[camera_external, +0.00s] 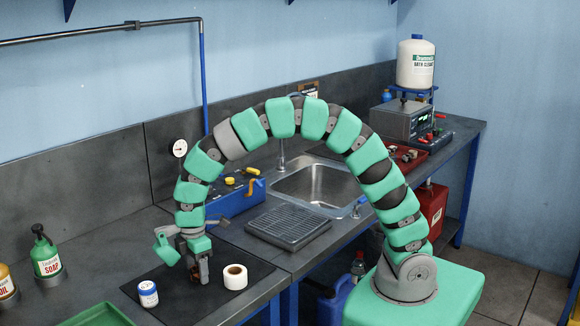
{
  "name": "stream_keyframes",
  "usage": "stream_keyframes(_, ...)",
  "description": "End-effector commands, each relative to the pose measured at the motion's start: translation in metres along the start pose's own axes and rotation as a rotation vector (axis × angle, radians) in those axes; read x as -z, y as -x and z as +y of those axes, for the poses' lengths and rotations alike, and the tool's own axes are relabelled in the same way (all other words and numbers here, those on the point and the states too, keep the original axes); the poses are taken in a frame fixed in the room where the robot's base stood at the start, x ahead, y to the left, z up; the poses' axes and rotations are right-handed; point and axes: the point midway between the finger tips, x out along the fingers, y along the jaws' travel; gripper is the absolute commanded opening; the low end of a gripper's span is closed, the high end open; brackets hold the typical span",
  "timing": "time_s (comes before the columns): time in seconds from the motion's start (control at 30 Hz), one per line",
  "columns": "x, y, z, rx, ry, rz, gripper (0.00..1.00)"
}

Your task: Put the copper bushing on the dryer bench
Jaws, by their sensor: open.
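My gripper (188,264) is open and points down over the black mat (185,305) on the left part of the bench. A white roll with a hole (235,277) stands on the mat just right of my gripper, apart from it. A small white and blue jar (148,294) stands on the mat to the left. I cannot pick out a copper bushing for sure; small brownish and grey pieces (405,155) lie in the red tray (412,166) at the right, too small to name. No surface is clearly marked as the dryer bench.
A dark ribbed rack (288,228) lies before the steel sink (318,186). A blue box with yellow knobs (236,197) stands behind my gripper. Soap (46,254) and a green tray (98,314) are at left. A grey device (402,119) stands far right.

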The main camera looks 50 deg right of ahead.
Motion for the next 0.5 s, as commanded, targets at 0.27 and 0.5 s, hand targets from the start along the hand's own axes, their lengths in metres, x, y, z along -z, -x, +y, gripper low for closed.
stream_keyframes(0.27, 0.0001, 0.0007, 0.0002, -0.001, 0.0, 0.001, 0.26)
stream_keyframes(0.5, 0.0002, 0.0009, 0.0002, -0.001, -0.001, 0.001, 0.0)
